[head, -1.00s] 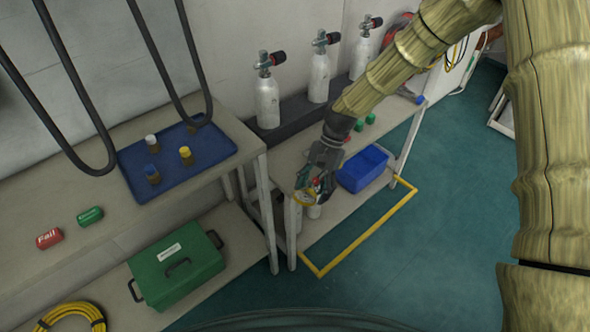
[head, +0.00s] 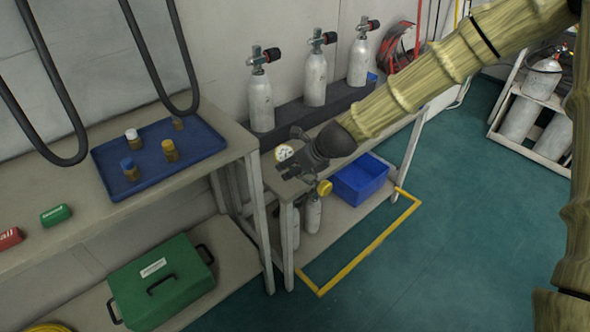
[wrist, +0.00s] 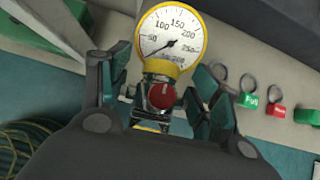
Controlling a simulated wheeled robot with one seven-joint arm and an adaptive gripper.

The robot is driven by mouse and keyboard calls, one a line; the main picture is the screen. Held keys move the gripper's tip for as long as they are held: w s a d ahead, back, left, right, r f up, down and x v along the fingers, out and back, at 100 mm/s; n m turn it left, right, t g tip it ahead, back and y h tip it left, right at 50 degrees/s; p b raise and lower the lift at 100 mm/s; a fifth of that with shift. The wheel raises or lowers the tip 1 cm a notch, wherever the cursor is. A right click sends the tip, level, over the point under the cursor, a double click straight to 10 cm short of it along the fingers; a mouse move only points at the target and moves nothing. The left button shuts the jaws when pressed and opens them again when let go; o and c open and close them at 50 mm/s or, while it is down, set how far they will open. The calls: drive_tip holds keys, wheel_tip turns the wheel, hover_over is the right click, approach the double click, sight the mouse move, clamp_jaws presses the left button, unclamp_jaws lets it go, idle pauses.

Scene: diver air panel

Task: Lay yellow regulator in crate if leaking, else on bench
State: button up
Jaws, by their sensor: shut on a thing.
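The yellow regulator has a yellow-rimmed gauge (wrist: 202,38) and a red knob (wrist: 162,96) in the wrist view. My gripper (wrist: 163,100) is shut on it, its fingers on both sides of the body below the gauge. The gauge needle points to the lower left, below the 50 mark. In the head view my gripper (head: 290,153) holds the gauge (head: 284,152) up at the left end of the bench (head: 290,172). A yellow round part (head: 324,187) shows just below my gripper; I cannot tell whether it belongs to the regulator. The blue crate (head: 360,190) stands open and apart, right of my gripper.
Several white cylinders (head: 315,80) with valves stand along the wall. Small bottles (head: 313,215) stand below the bench. A blue tray (head: 190,165) with vials lies on the left table, and a green case (head: 160,280) beneath it. Yellow floor tape (head: 370,247) borders clear floor.

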drive_tip(key=shift+w+m, duration=0.25)
drive_tip(key=shift+m, duration=0.05)
drive_tip(key=shift+w+a+f+b, duration=0.1)
drive_tip(key=shift+w+a, duration=0.85)
drive_tip(key=shift+w, duration=0.35)
drive_tip(key=shift+w+a+b, duration=0.15)
drive_tip(key=shift+w+a, duration=0.75)
drive_tip(key=shift+w, duration=0.4)
drive_tip(key=shift+w+a+f+b, duration=0.1)
drive_tip(key=shift+w+a, duration=0.85)
drive_tip(key=shift+w, duration=0.35)
drive_tip(key=shift+f+b, duration=0.4)
drive_tip(key=shift+b, duration=0.2)
drive_tip(key=shift+r, duration=0.15)
drive_tip(key=shift+w+p, duration=0.15)
drive_tip(key=shift+p, duration=0.35)
drive_tip(key=shift+a+f, duration=0.1)
drive_tip(key=shift+f, duration=1.95)
idle(0.4)
